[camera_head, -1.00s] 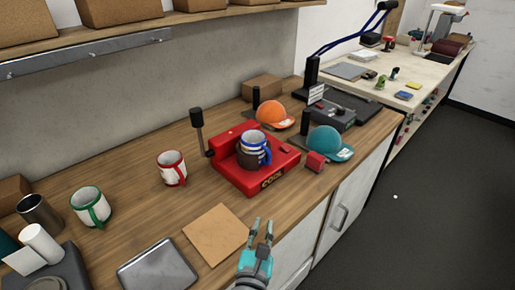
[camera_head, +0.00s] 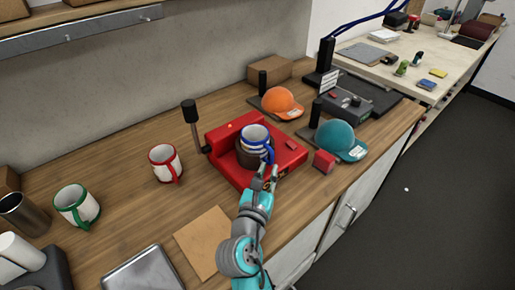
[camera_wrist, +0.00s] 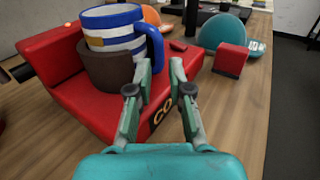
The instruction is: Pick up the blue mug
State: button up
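The blue mug (camera_head: 254,134) is white with blue bands, a blue rim and a blue handle. It sits upright in a dark brown round holder (camera_head: 247,157) on a red press (camera_head: 223,142). In the wrist view the mug (camera_wrist: 118,38) is at the upper left, with its handle (camera_wrist: 155,45) turned toward my gripper. My gripper (camera_head: 266,172) is in front of the press, close to the handle. In the wrist view its two fingers (camera_wrist: 160,76) are apart with nothing between them, just below the handle. I cannot tell whether a finger touches the mug.
A red-rimmed mug (camera_head: 165,162) and a green-rimmed mug (camera_head: 76,206) stand to the left. The press's black-knobbed lever (camera_head: 190,115) rises left of the holder. An orange cap (camera_head: 283,102), a teal cap (camera_head: 340,139) and a red block (camera_head: 324,161) are to the right. A brown board (camera_head: 205,240) lies in front.

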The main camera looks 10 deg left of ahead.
aim_at(271, 159)
jog(key=shift+w+d+r, duration=0.1)
jog(key=shift+w+r, duration=0.05)
jog(key=shift+w, duration=1.2)
jog(key=shift+w+d+r, duration=0.1)
jog(key=shift+w+r, duration=0.05)
jog(key=shift+w, duration=1.2)
grip_shut()
